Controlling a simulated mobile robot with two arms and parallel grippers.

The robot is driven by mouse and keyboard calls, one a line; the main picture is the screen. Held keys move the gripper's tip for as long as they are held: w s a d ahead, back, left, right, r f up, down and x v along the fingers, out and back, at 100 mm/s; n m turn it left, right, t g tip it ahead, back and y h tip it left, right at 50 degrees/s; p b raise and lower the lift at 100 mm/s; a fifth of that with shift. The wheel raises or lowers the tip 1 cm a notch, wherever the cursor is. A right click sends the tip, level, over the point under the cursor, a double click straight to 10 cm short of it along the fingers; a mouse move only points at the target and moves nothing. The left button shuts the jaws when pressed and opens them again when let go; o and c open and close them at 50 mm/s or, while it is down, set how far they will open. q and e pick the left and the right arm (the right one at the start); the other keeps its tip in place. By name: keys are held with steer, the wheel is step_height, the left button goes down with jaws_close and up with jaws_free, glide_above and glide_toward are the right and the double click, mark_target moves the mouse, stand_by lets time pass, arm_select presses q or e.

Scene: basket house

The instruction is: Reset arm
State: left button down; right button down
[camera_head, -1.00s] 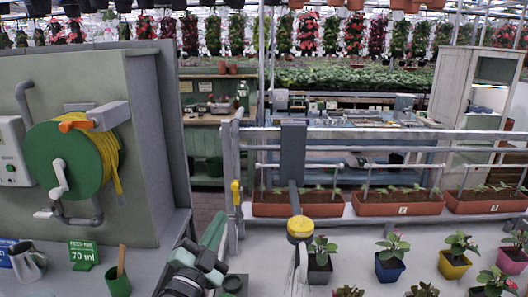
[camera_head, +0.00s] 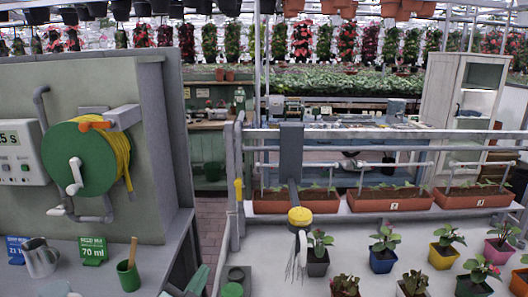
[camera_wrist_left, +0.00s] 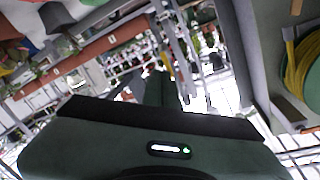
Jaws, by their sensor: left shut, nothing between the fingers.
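My left gripper (camera_head: 197,281) shows only as a green tip at the bottom edge of the head view, in the gap right of the grey counter. The left wrist view shows its dark green housing across the bottom and its fingers (camera_wrist_left: 155,90) above, shut with nothing between them. The picture there is tilted. The rest of my left arm is outside the head view. My right gripper is in neither view.
A grey counter (camera_head: 160,262) with a green hose reel (camera_head: 85,158), metal jug (camera_head: 40,258) and green cup (camera_head: 128,276) stands left. Brick floor (camera_head: 211,218) shows between.

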arm_select(q)
steer(key=s+a+f+n+g+y, duration=0.2)
steer(key=s+a+f+n+g, duration=0.2)
steer(key=s+f+g, duration=0.75)
steer(key=s+a+f+n+g, duration=0.1)
steer(key=s+f, duration=0.4)
steer(key=s, duration=0.5)
steer(key=s+a+f+n+g, duration=0.15)
steer(key=s+f, duration=0.25)
steer(key=s, duration=0.6)
step_height(320, 180, down, 28)
steer(key=s+g, duration=0.1)
steer(key=s, duration=0.1)
steer(key=s+a+f+g+y, duration=0.1)
steer(key=s+a+f, duration=0.1)
steer(key=s+f, duration=1.2)
steer(key=shift+s+a+f, duration=0.25)
steer(key=shift+s+a, duration=0.05)
steer(key=shift+s, duration=0.75)
